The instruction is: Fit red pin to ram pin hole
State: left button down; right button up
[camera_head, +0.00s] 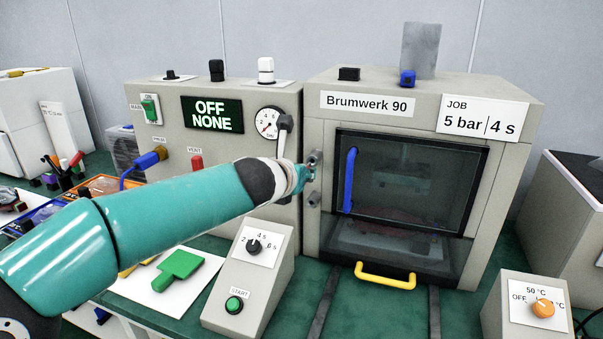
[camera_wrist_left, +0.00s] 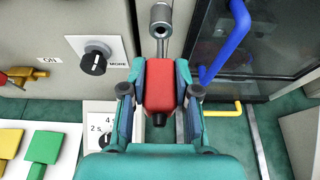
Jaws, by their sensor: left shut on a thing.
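The red pin (camera_wrist_left: 160,85) is in my left gripper (camera_wrist_left: 160,68), whose fingers close on it from both sides in the left wrist view. A grey metal cylinder with a round dark hole (camera_wrist_left: 161,17) is just beyond the pin's far end, roughly in line with it; I cannot tell whether they touch. In the head view, my left gripper (camera_head: 304,174) is at the left edge of the press's front. The pin is hidden there. A small metal fitting (camera_head: 315,158) shows beside the gripper. My right gripper is in neither view.
The press (camera_head: 419,88) has a dark window, a blue bar (camera_head: 350,180) and a yellow handle (camera_head: 386,279). The control box (camera_head: 230,85) reads OFF NONE. A timer box (camera_head: 270,285) stands below my arm. A green tag (camera_head: 178,268) lies on a white sheet.

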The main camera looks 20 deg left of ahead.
aim_at(312, 163)
pick_arm(q)
jog(key=shift+w, duration=0.1)
dwell(0.3)
jog(key=shift+w+p, duration=0.3)
jog(key=shift+p, duration=0.1)
jog(key=shift+w+d+p, duration=0.1)
jog(key=shift+w+p, duration=0.55)
jog(key=shift+w, duration=0.5)
dwell(0.4)
jog(key=shift+w+p, duration=0.1)
jog(key=shift+p, duration=0.2)
jog(key=shift+w+p, duration=0.55)
jog(key=shift+w, duration=0.25)
